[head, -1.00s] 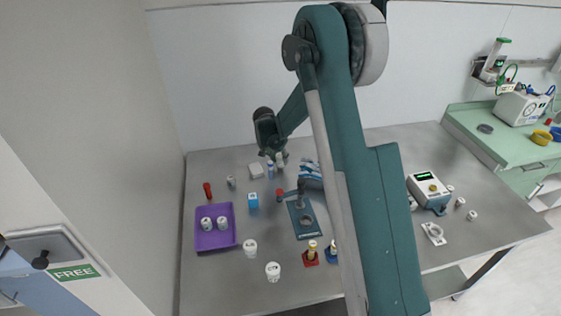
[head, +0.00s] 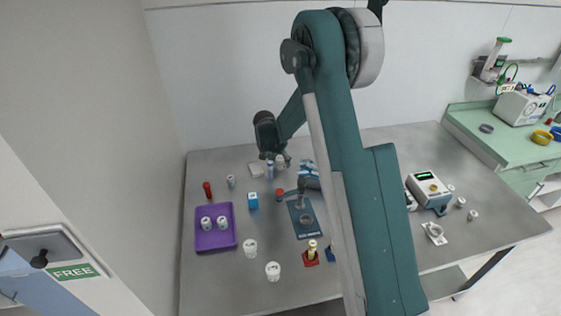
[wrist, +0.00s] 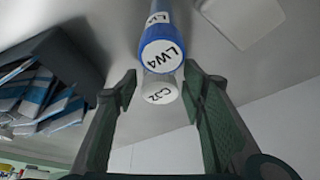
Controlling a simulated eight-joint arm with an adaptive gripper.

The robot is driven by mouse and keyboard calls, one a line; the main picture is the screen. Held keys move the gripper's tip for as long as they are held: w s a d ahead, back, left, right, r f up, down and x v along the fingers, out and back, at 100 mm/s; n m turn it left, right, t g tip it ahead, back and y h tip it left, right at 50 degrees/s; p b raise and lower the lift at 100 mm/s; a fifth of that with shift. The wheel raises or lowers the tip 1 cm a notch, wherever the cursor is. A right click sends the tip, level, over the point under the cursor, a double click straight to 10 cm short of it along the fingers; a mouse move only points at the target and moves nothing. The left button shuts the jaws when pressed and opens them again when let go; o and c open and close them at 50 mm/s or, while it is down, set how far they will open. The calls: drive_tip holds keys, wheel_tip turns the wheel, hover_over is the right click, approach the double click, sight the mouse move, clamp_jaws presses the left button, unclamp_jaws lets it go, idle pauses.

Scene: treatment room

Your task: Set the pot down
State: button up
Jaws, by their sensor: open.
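My gripper (wrist: 159,86) is open. Its two fingers stand apart on either side of a white-topped pot marked CJ2 (wrist: 161,91), with gaps showing on both sides. A blue-rimmed pot marked LW4 (wrist: 163,52) is right by it in the wrist view and overlaps it; I cannot tell whether they touch. In the head view my gripper is at the back of the grey table (head: 330,262), by a small blue-and-white pot (head: 270,172). The fingertips are too small there to make out.
A purple tray (head: 202,243) holds two white pots. White jars (head: 250,247) stand in front. A device (head: 428,190) is at right. A flat white block (head: 256,170) lies left of my gripper.

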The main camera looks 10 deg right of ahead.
drive_tip(key=shift+r, duration=0.2)
drive_tip(key=p+v, duration=0.1)
drive_tip(key=v, duration=1.1)
idle(0.8)
drive_tip(key=s+d+r+n+t+y, duration=0.1)
drive_tip(key=s+d+r+n, duration=0.1)
drive_tip(key=s+r, duration=0.9)
drive_tip(key=s+d+r+n+t+y, duration=0.1)
drive_tip(key=s+r+n, duration=0.1)
drive_tip(key=s+r, duration=0.9)
drive_tip(key=s+f+n+t+y, duration=0.1)
drive_tip(key=s+n, duration=0.4)
drive_tip(key=s, duration=2.3)
drive_tip(key=shift+d+f+t, duration=0.25)
drive_tip(key=shift+f+t, duration=0.25)
drive_tip(key=shift+f, duration=0.2)
